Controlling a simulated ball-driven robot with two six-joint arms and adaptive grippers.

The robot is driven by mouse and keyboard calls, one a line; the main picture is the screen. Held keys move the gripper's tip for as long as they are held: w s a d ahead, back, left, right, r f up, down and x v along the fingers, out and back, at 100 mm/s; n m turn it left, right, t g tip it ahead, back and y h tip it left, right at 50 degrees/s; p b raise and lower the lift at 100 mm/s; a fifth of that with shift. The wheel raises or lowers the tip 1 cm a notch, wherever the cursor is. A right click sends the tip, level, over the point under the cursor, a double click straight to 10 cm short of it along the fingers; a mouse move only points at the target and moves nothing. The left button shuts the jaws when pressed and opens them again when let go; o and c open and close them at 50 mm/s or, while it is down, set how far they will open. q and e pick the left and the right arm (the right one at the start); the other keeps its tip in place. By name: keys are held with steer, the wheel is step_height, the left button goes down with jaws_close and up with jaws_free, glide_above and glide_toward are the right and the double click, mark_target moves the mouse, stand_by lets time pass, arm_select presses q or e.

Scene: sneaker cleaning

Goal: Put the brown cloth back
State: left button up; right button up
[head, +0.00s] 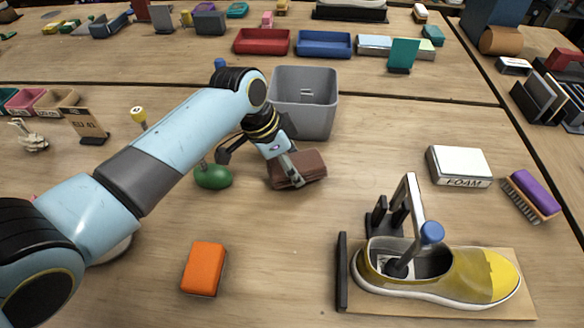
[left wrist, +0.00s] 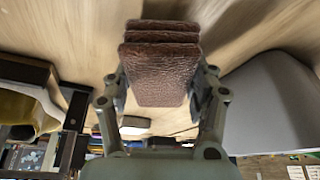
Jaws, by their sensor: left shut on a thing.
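The brown cloth (head: 308,167) is a folded stack of several layers near the middle of the table. My left gripper (head: 285,176) is at its left end, shut on it. In the left wrist view the cloth (left wrist: 162,75) fills the space between the two fingers of the left gripper (left wrist: 160,95). I cannot tell whether the cloth touches the table or is just above it. My right gripper is not in view.
A grey bin (head: 305,100) stands right behind the cloth. A green object (head: 213,177) is to the left, an orange block (head: 204,268) in front. A sneaker (head: 470,275) on a stand, a white FOAM box (head: 459,166) and a purple brush (head: 534,193) are at right. Table between is clear.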

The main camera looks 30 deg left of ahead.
arm_select(q)
steer(key=shift+f, duration=1)
steer(key=shift+f, duration=0.1)
steer(key=o, duration=1)
steer(key=shift+s, duration=0.1)
steer(key=shift+o, duration=0.2)
steer(key=v, duration=1.2)
